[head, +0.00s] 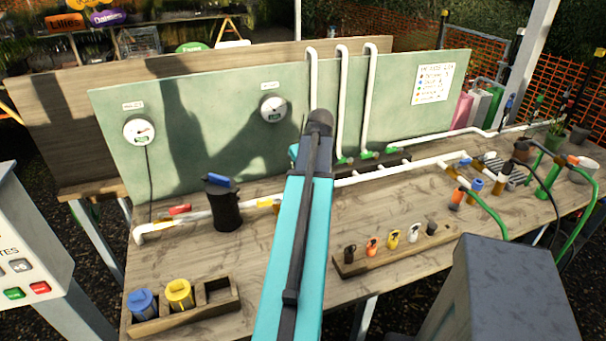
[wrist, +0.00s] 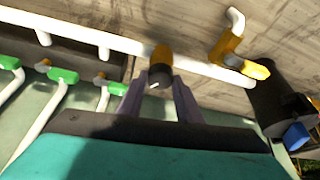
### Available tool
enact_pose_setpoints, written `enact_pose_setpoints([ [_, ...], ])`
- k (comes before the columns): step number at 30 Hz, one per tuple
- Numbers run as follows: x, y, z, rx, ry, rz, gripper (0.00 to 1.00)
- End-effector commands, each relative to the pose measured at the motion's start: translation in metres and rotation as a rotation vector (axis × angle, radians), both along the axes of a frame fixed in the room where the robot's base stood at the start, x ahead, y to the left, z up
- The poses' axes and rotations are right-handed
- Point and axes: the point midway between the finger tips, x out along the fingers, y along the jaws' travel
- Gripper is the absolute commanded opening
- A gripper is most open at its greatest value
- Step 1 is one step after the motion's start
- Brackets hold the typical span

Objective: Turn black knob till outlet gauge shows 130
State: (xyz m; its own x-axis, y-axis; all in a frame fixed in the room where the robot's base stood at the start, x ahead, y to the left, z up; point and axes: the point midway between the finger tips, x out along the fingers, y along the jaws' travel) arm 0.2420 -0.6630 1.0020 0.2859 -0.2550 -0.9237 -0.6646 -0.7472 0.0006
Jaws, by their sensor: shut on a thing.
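The black knob (wrist: 158,77) with a small white mark sits on a yellow-orange fitting (wrist: 162,54) of the white pipe. My gripper (wrist: 160,86) has one finger on each side of the knob and is shut on it. In the head view my arm hides the knob and gripper. Two round white gauges are on the green panel: a left one (head: 139,131) and a right one (head: 273,108).
A black canister (head: 222,205) with a blue top stands left of my arm. A yellow valve handle (wrist: 256,70) is near the knob. A wooden rack (head: 395,252) with several coloured tags and a tray (head: 236,298) with blue and yellow pieces are in front. White pipes (head: 182,222) cross the bench.

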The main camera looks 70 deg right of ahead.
Motion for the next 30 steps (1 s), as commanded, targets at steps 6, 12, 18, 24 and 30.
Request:
enact_pose_setpoints([
  [6,-0.001,-0.001,0.0,-0.002,0.002,-0.003,0.42],
  [12,0.0,0.0,0.0,-0.001,0.001,-0.003,0.5],
  [18,0.0,0.0,0.001,0.0,0.0,-0.002,0.5],
  [24,-0.002,0.002,0.007,0.0,0.0,-0.002,0.5],
  [30,-0.007,0.006,0.022,-0.001,0.0,-0.003,0.5],
])
